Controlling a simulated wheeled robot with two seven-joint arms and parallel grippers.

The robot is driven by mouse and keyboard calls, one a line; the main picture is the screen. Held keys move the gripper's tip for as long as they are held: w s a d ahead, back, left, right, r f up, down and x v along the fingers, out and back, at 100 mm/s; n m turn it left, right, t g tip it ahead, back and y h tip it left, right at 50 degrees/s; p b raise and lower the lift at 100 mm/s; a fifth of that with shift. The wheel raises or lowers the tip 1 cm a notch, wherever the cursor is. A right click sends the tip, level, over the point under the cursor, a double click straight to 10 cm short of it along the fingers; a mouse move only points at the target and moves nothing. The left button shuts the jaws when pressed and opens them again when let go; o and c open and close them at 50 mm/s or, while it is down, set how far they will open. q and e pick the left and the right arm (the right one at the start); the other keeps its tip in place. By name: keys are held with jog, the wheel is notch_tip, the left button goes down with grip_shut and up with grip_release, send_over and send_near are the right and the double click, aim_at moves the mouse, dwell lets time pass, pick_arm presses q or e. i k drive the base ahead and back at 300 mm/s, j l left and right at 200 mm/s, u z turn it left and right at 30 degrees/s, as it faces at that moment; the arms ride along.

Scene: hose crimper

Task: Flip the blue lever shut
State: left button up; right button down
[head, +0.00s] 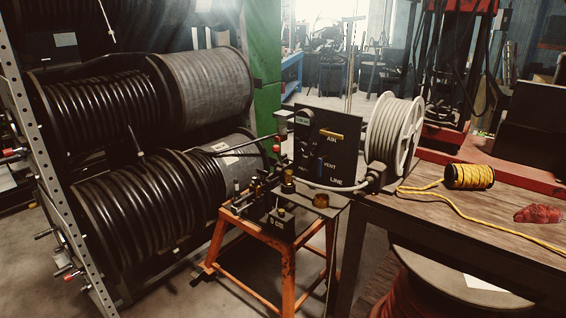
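A small blue lever (319,166) sits on the face of an upright black panel (345,150) in the middle of the head view. A round gauge (303,118) is at the panel's upper left. Neither of my grippers is in view.
An orange stand (288,262) carries the crimper (280,205) in front of the panel. A wooden bench (480,215) at right holds a yellow rope spool (470,176) and a red cloth (538,213). A white hose reel (395,135) stands beside the panel. Hose racks fill the left.

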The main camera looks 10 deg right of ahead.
aim_at(321, 159)
jog(key=i+j, duration=0.75)
jog(key=i, duration=0.15)
jog(key=j+u, duration=0.05)
